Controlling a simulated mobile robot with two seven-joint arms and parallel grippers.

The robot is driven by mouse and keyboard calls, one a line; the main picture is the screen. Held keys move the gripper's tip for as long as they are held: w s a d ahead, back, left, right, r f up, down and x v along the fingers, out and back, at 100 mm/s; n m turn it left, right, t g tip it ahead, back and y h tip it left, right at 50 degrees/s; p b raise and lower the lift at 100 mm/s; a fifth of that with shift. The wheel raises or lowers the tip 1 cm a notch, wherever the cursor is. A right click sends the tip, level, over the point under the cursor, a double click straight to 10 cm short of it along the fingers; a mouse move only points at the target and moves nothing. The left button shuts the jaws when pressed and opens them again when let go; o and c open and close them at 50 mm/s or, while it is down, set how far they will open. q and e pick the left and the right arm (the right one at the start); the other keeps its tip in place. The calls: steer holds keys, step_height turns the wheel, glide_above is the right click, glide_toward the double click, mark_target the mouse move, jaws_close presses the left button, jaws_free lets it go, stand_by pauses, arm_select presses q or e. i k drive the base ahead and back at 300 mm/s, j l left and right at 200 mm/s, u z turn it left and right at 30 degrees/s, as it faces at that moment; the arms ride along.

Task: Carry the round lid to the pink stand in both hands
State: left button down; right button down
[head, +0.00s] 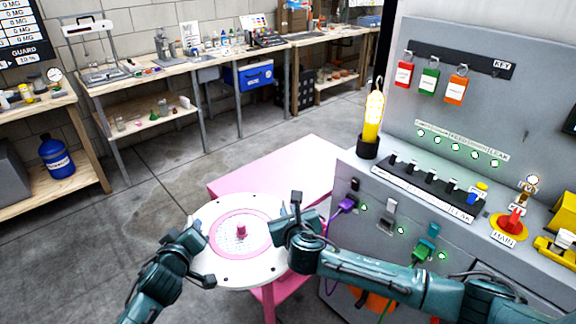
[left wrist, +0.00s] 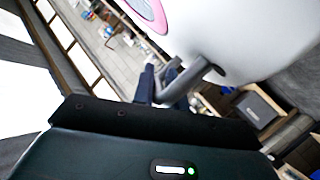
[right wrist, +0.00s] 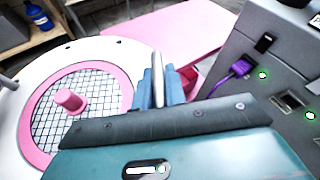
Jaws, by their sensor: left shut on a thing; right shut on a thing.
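The round lid (head: 215,212) is white with a pink ring, a meshed centre and a small pink knob (head: 241,231). It lies roughly level between my two grippers in the head view. My left gripper (head: 207,255) is shut on its left rim. My right gripper (head: 296,215) is shut on its right rim. The lid also shows in the right wrist view (right wrist: 110,50) and, close up, in the left wrist view (left wrist: 230,35). The pink stand (head: 285,165) is behind and partly below the lid; the lid and my right gripper hide part of it.
A grey control panel (head: 400,215) with switches, a purple plug (head: 345,206) and a red knob (head: 511,222) stands close on the right. Workbenches (head: 140,80) line the back wall. A blue drum (head: 56,158) is at the left. The floor (head: 130,200) left of the stand is clear.

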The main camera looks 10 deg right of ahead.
mark_target(281, 180)
steer(key=i, duration=0.8)
steer(key=i+j+z, duration=0.1)
steer(key=i+z, duration=0.2)
steer(key=i, duration=0.2)
steer(key=z, duration=0.25)
